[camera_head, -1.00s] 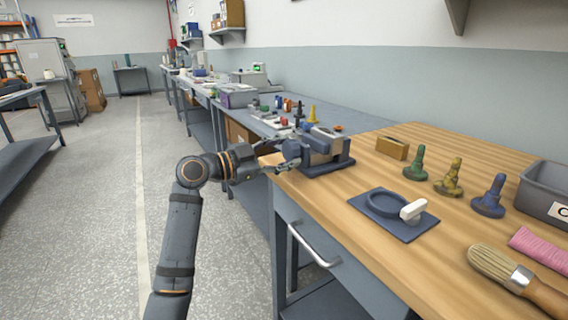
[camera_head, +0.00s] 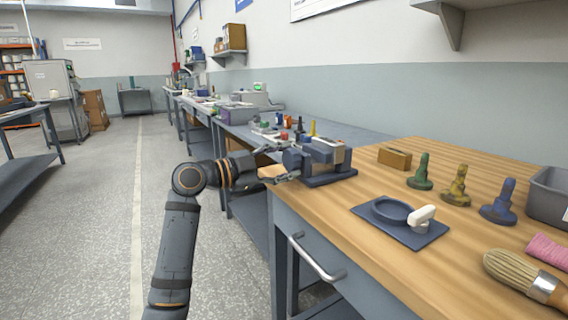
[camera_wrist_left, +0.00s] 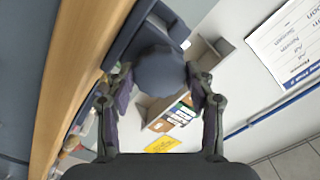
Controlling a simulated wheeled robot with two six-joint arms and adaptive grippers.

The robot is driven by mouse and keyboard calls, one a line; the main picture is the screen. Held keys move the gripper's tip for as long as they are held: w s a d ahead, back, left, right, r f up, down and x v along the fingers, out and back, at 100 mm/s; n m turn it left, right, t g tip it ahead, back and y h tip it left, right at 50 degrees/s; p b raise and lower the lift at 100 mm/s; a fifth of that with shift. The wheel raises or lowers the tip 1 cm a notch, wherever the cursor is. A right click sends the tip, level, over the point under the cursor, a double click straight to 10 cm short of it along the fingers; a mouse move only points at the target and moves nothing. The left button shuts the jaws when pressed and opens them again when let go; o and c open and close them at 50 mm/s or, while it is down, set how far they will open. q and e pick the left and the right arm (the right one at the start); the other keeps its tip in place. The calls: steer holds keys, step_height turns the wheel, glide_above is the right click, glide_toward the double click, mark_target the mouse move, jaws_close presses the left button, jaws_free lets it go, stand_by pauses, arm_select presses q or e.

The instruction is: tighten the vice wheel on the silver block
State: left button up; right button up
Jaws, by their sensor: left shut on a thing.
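The vice (camera_head: 330,178) is a dark blue-grey body on the near left corner of the wooden bench top. A pale silver block (camera_head: 328,145) shows between its jaws. The dark round vice wheel (camera_head: 293,158) is on the vice's left side, over the bench edge. My left gripper (camera_head: 284,164) reaches it from the left and is shut on it. In the left wrist view the wheel (camera_wrist_left: 160,72) is a scalloped disc between the two fingers. The block is not clear in that view. My right gripper is in neither view.
Right of the vice are a brown wooden block (camera_head: 395,157), green (camera_head: 421,173), yellow (camera_head: 456,188) and blue (camera_head: 498,205) pegs, a blue plate (camera_head: 420,236) with a ring and white handle, a brush (camera_head: 512,272) and a grey bin (camera_head: 548,194). Floor at left is clear.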

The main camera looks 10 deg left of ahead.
arm_select(q)
steer(key=o, duration=1.2)
steer(key=shift+s, duration=0.15)
steer(key=shift+c, duration=0.2)
steer(key=v, duration=1.2)
